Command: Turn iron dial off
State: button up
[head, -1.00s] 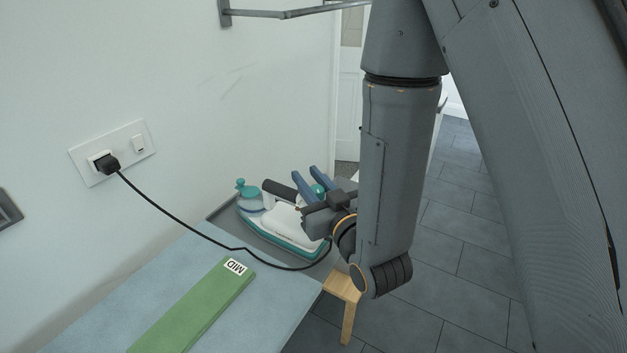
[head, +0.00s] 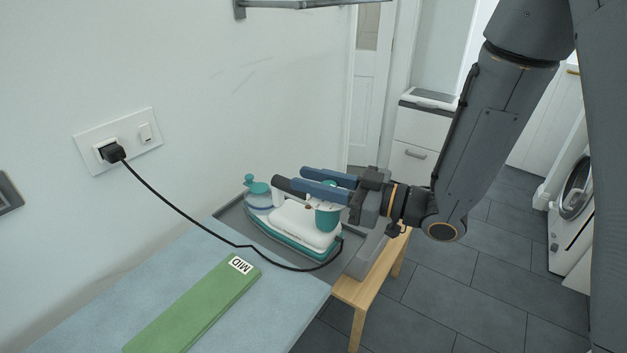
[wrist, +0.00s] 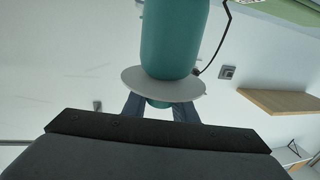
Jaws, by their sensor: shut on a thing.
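The white and teal iron (head: 290,226) rests in a grey tray at the end of the ironing surface. Its dial is a small teal knob (wrist: 158,104) by a white disc (wrist: 163,84), with a teal column (wrist: 174,38) on the disc's other side. In the head view the column (head: 327,219) stands at the iron's right end. My gripper (head: 304,181) reaches in from the right, its blue fingers lying level across the iron's top. It is shut on the dial, which the fingers partly hide. Any dial marking is not readable.
A black cord (head: 185,213) runs from the wall plug (head: 112,153) across the pale blue ironing surface (head: 140,300) to the iron. A green block (head: 195,305) marked MID lies in front. A wooden stool (head: 362,298) stands below the tray.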

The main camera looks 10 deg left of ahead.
jog(key=shift+s+g, duration=0.1)
jog(key=shift+g, duration=0.2)
jog(key=o, duration=1)
jog(key=shift+o, duration=0.2)
jog(key=d, duration=0.2)
jog(key=d+b, duration=0.1)
jog(key=d, duration=0.1)
jog(key=s+d, duration=0.1)
jog(key=d, duration=0.1)
jog(key=shift+d+b, duration=0.4)
jog(key=shift+s+d, duration=0.1)
jog(key=shift+d, duration=0.35)
jog(key=shift+r, duration=0.1)
